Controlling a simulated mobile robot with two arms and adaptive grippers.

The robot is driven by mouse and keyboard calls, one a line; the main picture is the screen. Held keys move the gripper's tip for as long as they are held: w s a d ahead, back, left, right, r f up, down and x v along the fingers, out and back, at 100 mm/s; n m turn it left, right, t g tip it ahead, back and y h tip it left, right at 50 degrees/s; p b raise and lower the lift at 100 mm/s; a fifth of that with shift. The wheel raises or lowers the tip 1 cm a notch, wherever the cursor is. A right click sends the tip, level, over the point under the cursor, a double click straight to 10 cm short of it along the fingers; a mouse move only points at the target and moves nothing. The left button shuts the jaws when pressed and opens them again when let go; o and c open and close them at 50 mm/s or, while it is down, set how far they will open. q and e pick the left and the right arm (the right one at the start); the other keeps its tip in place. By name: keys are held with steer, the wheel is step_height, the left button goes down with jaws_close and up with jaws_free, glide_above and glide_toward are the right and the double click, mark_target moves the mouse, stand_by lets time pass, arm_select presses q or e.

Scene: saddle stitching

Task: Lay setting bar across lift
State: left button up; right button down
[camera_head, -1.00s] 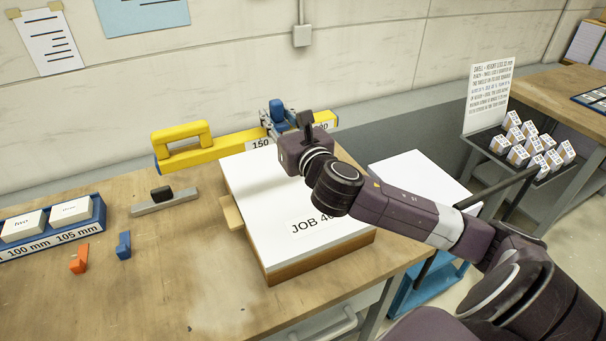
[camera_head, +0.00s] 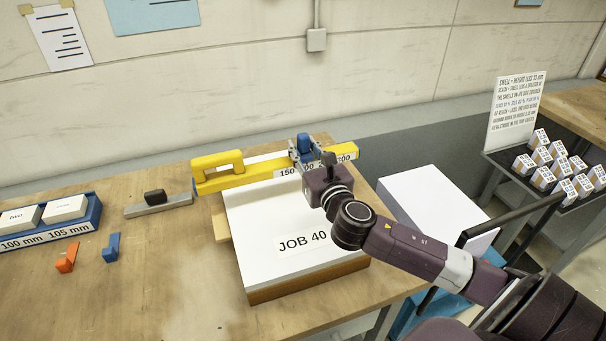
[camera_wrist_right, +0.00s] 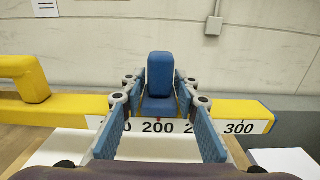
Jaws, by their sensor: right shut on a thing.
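The setting bar (camera_head: 255,175) is a long yellow bar with a raised handle at its left end, a white number scale and a blue slider. It also shows in the right wrist view (camera_wrist_right: 70,108). My right gripper (camera_head: 304,152) is shut on the bar at its blue block (camera_wrist_right: 159,75), with a finger on either side. The lift (camera_head: 275,215) is a thick white stack marked JOB 40 on the bench. The bar spans over the lift's far part, with white showing behind it. I cannot tell whether it touches. My left gripper is not in view.
A grey bar with a black knob (camera_head: 155,198) lies left of the lift. A blue rack (camera_head: 75,228), an orange piece (camera_head: 67,258) and a blue piece (camera_head: 112,247) are farther left. A second white stack (camera_head: 425,200) is at right. Small labelled blocks (camera_head: 543,178) stand beyond it.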

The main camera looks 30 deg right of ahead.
mark_target(306, 165)
step_height(306, 165, down, 4)
steer(key=shift+r, duration=0.2)
step_height(306, 165, down, 4)
steer(key=shift+r+b, duration=0.1)
steer(key=shift+b, duration=0.35)
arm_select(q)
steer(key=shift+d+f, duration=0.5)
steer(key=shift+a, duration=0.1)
arm_select(e)
steer(key=c, duration=1.5)
jaws_free()
steer(key=v, duration=0.3)
steer(key=b+v, duration=0.1)
steer(key=v, duration=0.3)
steer(key=b+v, duration=0.1)
steer(key=v, duration=0.2)
steer(key=shift+s+f, duration=0.15)
steer(key=shift+f, duration=0.1)
steer(key=shift+v, duration=0.9)
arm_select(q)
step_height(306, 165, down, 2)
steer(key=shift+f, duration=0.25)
arm_select(e)
steer(key=shift+r, duration=0.15)
